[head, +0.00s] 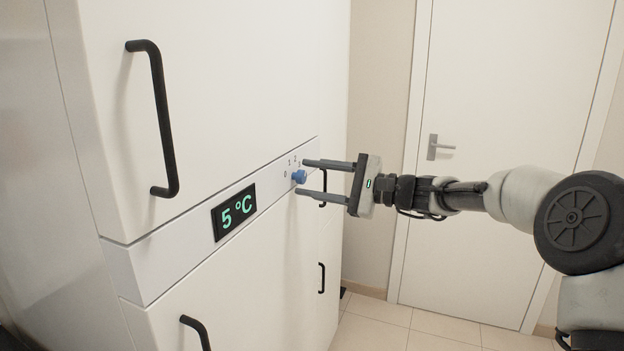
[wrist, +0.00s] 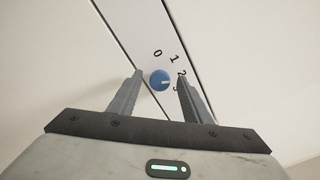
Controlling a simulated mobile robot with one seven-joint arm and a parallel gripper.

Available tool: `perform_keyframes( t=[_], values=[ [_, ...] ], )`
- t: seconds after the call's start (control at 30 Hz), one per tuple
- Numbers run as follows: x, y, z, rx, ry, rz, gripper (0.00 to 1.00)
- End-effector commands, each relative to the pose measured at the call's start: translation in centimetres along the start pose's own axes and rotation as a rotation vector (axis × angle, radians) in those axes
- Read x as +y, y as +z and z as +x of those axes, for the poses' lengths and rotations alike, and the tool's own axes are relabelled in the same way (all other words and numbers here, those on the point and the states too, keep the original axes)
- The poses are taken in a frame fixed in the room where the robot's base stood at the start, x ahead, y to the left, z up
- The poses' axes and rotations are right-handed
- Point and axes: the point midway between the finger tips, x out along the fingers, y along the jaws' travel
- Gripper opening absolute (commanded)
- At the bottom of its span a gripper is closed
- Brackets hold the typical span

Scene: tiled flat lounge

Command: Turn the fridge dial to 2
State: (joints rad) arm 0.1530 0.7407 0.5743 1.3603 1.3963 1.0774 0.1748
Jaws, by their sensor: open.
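The fridge dial (head: 299,176) is a small blue round knob on the white control strip of the fridge. It also shows in the wrist view (wrist: 159,80), with the numbers 0, 1, 2 and 3 around its upper right side. Its white mark points right, roughly between 2 and 3; I cannot tell exactly which. My gripper (head: 302,177) is open, with one finger on each side of the dial. In the wrist view a gap shows between the dial and each finger. Whether the fingertips touch the strip is unclear.
A black display (head: 234,212) reading 5 °C sits left of the dial on the strip. A black fridge handle (head: 159,118) stands out on the upper door, with another (head: 195,332) below. A white room door (head: 500,130) is behind my arm. Tiled floor shows below.

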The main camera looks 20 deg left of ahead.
Motion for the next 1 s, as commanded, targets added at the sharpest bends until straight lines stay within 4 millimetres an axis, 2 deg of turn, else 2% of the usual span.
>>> perform_keyframes(
  t=[0.17, 0.5, 0.7, 0.83, 1.0],
  values=[
    [-0.1, -0.1, -2.6, 0.005, -0.002, 0.000, 0.44],
    [-0.1, -0.1, -10.9, 0.005, -0.002, 0.000, 0.44],
    [-0.1, 0.0, -14.9, 0.004, -0.002, -0.001, 0.44],
    [-0.1, 0.0, -16.4, 0.003, -0.001, -0.001, 0.44],
    [0.0, 0.0, -17.2, 0.001, 0.000, 0.000, 0.44]
  ],
)
